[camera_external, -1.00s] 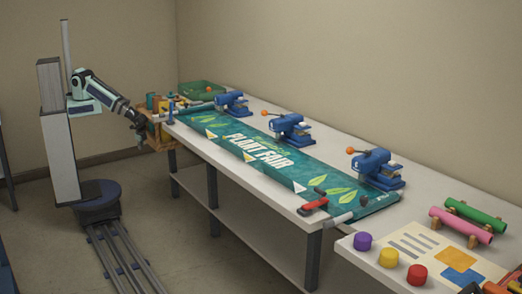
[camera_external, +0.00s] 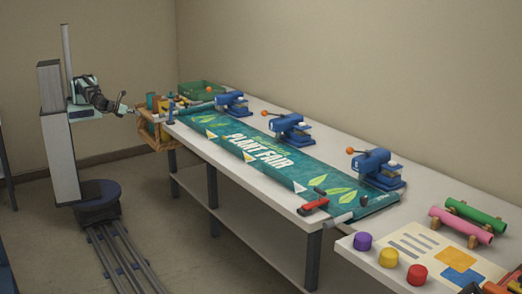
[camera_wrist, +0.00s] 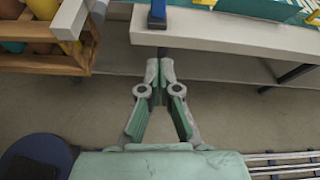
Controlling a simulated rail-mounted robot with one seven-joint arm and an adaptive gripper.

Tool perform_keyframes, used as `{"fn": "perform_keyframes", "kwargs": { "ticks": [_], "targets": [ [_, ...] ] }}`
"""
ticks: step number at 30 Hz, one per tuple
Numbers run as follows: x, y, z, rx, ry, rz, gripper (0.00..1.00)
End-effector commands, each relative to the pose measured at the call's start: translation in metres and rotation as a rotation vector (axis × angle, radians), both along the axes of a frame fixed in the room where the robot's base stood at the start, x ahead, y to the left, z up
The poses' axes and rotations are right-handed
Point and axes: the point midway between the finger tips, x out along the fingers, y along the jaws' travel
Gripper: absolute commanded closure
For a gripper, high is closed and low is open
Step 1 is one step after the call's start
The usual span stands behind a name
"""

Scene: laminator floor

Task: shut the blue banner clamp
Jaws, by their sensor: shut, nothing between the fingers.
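The blue banner clamp (camera_external: 171,112) stands at the near left corner of the white table, beside the end of the green "PLANT FAIR" banner (camera_external: 228,143). In the wrist view the blue clamp (camera_wrist: 157,16) sits on the table edge, top centre, with its upper part cut off by the frame. Whether its lever is up or down cannot be told. My gripper (camera_external: 132,109) is left of the clamp and apart from it. In the wrist view my gripper (camera_wrist: 160,66) has its fingertips together and empty, just below the clamp in the picture.
A wooden rack (camera_external: 149,137) with coloured rolls stands left of the clamp, close to my gripper. A red clamp (camera_external: 314,205) is at the banner's other end. Several blue presses line the table's back.

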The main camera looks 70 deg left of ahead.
Motion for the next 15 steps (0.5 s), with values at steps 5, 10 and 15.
{"fn": "perform_keyframes", "kwargs": {
  "ticks": [5, 10, 15],
  "targets": [
    [0.003, 0.001, 0.012, 0.126, -0.026, -0.034, 1.00],
    [0.014, 0.004, 0.010, 0.143, -0.028, -0.038, 1.00],
    [0.038, 0.008, 0.001, 0.143, -0.026, -0.035, 1.00]
  ]
}}
